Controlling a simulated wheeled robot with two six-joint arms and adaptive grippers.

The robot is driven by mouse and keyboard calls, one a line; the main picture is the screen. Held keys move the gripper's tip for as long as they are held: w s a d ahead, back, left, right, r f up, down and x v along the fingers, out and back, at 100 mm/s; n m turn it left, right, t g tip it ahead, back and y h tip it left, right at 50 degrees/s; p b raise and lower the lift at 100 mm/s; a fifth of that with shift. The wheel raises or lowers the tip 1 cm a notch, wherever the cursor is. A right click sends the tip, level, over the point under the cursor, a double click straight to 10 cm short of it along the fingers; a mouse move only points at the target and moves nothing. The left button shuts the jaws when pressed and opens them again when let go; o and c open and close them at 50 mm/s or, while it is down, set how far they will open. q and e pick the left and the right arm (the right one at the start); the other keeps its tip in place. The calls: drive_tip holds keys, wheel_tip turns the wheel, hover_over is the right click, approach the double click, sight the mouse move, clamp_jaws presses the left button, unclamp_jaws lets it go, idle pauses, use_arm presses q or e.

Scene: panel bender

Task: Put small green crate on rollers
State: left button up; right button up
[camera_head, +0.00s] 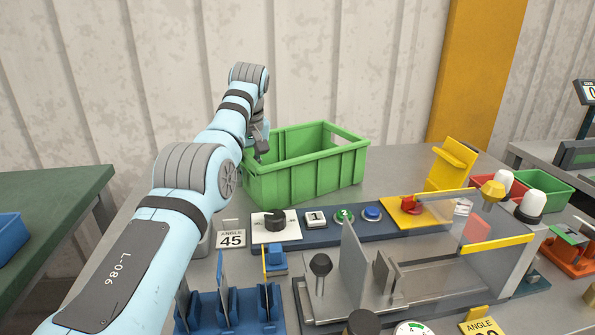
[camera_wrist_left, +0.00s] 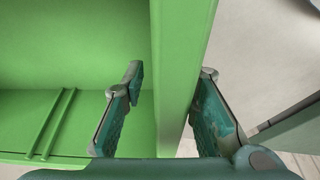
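A green open-topped crate (camera_head: 308,180) stands on the grey table at the back, near the wall, and looks empty. My left gripper (camera_head: 259,150) is at the crate's left end wall. In the left wrist view, the gripper (camera_wrist_left: 170,75) is open and its two fingers straddle the crate's wall (camera_wrist_left: 184,45). One finger is inside the crate and the other outside. A gap shows on the inner side; contact on the outer side is hard to tell. No rollers can be made out. My right gripper is not in view.
A control strip with knob and buttons (camera_head: 344,215) lies in front of the crate. A bending machine with clear guard (camera_head: 490,245), blue holders (camera_head: 230,305) and a yellow bracket (camera_head: 450,166) crowd the front and right. Small red and green bins (camera_head: 545,190) stand at right.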

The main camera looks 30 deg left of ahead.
use_arm(q)
drive_tip(key=shift+r, duration=0.1)
clamp_jaws()
drive_tip(key=shift+r, duration=0.1)
